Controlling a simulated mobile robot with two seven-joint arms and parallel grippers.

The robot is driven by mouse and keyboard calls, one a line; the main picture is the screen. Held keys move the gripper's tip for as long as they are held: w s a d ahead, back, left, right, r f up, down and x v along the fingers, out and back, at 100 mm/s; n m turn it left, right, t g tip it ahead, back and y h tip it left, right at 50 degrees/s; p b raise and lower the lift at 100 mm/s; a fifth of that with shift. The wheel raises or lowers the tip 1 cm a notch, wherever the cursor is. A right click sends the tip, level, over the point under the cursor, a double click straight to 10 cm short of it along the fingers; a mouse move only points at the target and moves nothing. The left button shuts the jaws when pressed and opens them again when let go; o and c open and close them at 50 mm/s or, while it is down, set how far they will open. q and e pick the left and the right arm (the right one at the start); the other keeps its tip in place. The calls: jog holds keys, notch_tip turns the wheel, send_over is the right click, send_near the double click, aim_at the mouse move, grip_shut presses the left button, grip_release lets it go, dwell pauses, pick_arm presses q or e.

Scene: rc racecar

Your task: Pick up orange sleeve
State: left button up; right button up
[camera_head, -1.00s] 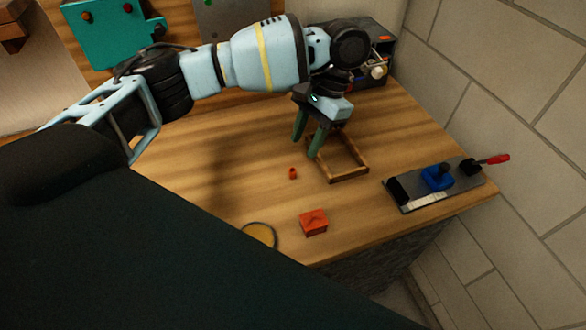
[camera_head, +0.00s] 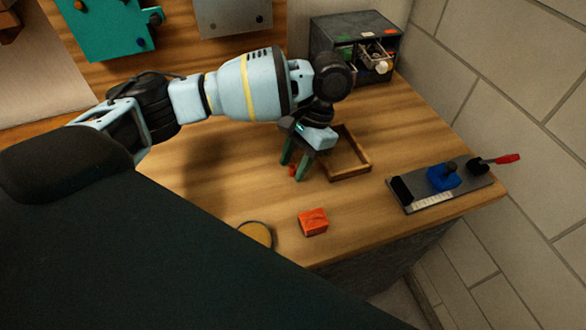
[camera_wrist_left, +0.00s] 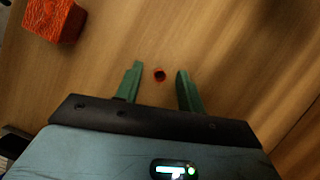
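The orange sleeve (camera_wrist_left: 159,74) is a small ring-like piece standing on the wooden table, seen end-on in the left wrist view. In the head view the sleeve (camera_head: 292,170) is partly hidden by my gripper's fingers. My left gripper (camera_head: 292,170) is open above the sleeve. In the left wrist view the green fingertips of my left gripper (camera_wrist_left: 159,72) are spread on either side of the sleeve, with a gap on both sides. How high the tips are above the table is hard to tell. My right gripper is not in view.
An open wooden frame or tray (camera_head: 350,176) is just right of the gripper. A red-orange block (camera_head: 313,221) and a round yellow dish (camera_head: 256,235) are near the front edge. A grey fixture (camera_head: 425,203) with a blue part (camera_head: 442,177) is at right. A drawer box (camera_head: 340,38) stands behind.

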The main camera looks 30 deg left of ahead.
pick_arm(q)
grip_shut()
jog(key=shift+r, duration=0.1)
